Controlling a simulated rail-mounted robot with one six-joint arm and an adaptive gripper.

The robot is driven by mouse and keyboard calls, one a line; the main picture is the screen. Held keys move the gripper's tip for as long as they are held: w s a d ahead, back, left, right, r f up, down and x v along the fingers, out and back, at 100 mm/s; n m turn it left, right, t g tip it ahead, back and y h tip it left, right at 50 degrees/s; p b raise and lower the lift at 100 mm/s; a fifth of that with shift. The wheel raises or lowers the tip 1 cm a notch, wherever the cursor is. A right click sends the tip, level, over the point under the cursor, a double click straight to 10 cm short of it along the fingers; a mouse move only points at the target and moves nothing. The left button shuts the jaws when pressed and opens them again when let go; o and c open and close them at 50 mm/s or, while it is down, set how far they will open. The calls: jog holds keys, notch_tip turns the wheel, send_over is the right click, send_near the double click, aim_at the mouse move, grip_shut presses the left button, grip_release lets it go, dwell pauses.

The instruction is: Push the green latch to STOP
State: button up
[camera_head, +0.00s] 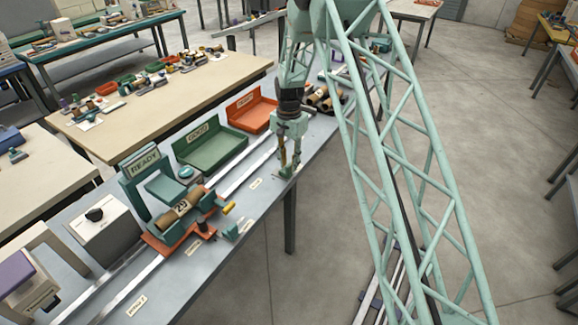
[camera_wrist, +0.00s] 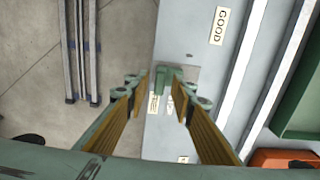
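The green latch (camera_wrist: 166,74) is a small block on the grey bench top, seen in the wrist view between and just beyond my fingertips. Two small white labels lie beside it, too small to read. My gripper (camera_wrist: 163,84) is open, with its gold-padded fingers apart on either side of the latch in this view. I cannot tell whether either finger touches it. In the head view my gripper (camera_head: 288,170) points down, low over the bench near its front edge, and the latch cannot be made out clearly at its tips.
The winder with a brown roll (camera_head: 182,208) and a READY sign (camera_head: 144,162) stands left along the bench. A green tray (camera_head: 212,150) and an orange tray (camera_head: 251,110) sit behind the rails. A GOOD label (camera_wrist: 219,26) lies near the rail. Open floor (camera_head: 300,270) lies in front.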

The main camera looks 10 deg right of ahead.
jog(key=shift+f, duration=0.65)
grip_shut()
